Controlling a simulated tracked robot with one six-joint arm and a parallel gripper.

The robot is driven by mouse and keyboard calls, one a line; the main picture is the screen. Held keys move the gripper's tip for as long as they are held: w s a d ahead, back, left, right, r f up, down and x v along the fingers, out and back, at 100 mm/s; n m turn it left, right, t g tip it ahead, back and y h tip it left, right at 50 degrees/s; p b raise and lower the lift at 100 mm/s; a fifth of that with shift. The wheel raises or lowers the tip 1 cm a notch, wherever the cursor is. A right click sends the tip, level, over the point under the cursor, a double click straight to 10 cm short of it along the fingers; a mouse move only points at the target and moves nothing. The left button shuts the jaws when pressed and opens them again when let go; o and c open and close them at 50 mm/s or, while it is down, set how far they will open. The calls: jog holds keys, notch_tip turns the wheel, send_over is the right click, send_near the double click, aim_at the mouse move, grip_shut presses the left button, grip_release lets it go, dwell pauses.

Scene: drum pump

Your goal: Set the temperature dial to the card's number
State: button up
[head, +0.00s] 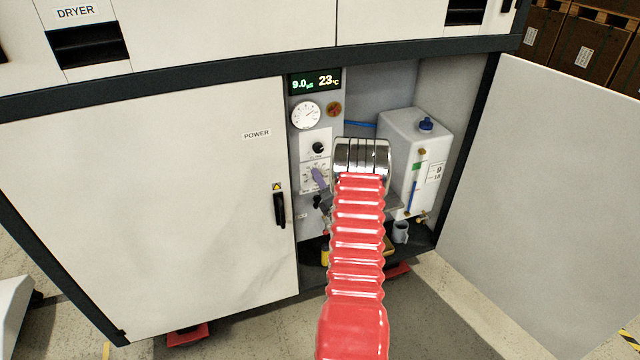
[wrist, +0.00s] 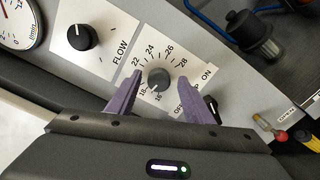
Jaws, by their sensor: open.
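The temperature dial (wrist: 158,79) is a small grey knob on a white plate with a printed scale; 22, 24, 26 and 28 are readable in the wrist view. Its pointer is too small to read. My gripper (wrist: 158,82) is open, with one purple finger on each side of the dial; I cannot tell whether either touches it. In the head view a purple finger (head: 319,179) lies in front of the dial plate (head: 306,178) and the dial is hidden.
The display (head: 315,81) reads 9.0 and 23 °C. A black FLOW knob (wrist: 82,37) sits beside the dial plate, and a black switch (wrist: 211,104) is near the ON label. The white tank (head: 402,150) stands right of my arm. The cabinet door (head: 540,200) is open.

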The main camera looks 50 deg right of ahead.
jog(key=shift+s, duration=0.15)
jog(key=v, duration=1.3)
jog(key=shift+s+a, duration=0.2)
jog(key=shift+a, duration=0.05)
dwell(0.4)
